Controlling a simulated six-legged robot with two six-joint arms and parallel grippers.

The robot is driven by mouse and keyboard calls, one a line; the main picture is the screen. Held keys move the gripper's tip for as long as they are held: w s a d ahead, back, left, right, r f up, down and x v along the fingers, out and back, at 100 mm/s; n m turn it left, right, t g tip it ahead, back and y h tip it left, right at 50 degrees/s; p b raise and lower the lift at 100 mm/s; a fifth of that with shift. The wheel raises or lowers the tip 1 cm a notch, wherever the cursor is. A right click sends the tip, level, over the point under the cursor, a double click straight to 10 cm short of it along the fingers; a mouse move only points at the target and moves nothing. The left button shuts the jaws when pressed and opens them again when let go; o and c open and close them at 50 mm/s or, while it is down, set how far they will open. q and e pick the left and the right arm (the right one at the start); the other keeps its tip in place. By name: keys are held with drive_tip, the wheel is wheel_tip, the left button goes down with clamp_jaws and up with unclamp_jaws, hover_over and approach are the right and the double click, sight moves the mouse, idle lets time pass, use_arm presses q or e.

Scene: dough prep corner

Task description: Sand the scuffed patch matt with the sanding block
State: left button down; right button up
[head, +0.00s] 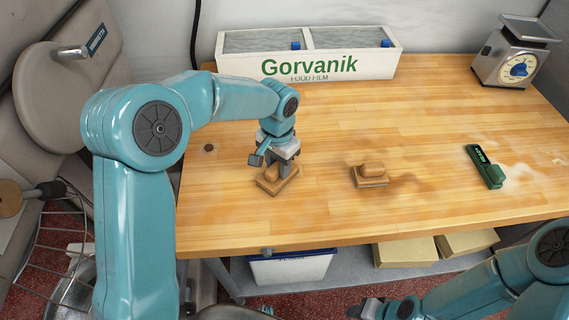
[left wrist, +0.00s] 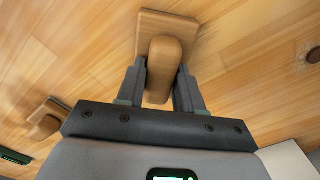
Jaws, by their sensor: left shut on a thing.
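A wooden block with a rounded grip (head: 277,180) rests on the wooden table, or just above it, under my left gripper (head: 283,170). My left gripper is shut on its raised grip, one finger on each side, as the left wrist view of the block (left wrist: 165,65) shows. A second, similar wooden block with a grip (head: 370,176) stands on the table to the right. Which of the two is the sanding block I cannot tell. A brownish smudge (head: 408,181) lies just right of the second block. My right gripper (head: 370,308) is low at the bottom edge, away from the table top.
A white food film box (head: 310,66) stands at the back, and a scale (head: 515,52) at the back right. Bare wood lies between the two blocks.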

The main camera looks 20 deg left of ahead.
use_arm(q)
drive_tip(key=a, duration=0.1)
drive_tip(key=s+a, duration=0.1)
drive_tip(key=shift+s+a+f, duration=0.1)
drive_tip(key=shift+s+a, duration=0.1)
drive_tip(key=shift+a, duration=0.1)
drive_tip(key=shift+w+d+r+p, duration=0.15)
drive_tip(key=shift+r+p, duration=0.45)
drive_tip(key=shift+r, duration=0.35)
wheel_tip(320, 180, up, 2)
drive_tip(key=shift+r+p, duration=0.2)
drive_tip(key=shift+p, duration=0.6)
drive_tip(key=shift+r+p, duration=0.3)
drive_tip(key=shift+r, duration=0.15)
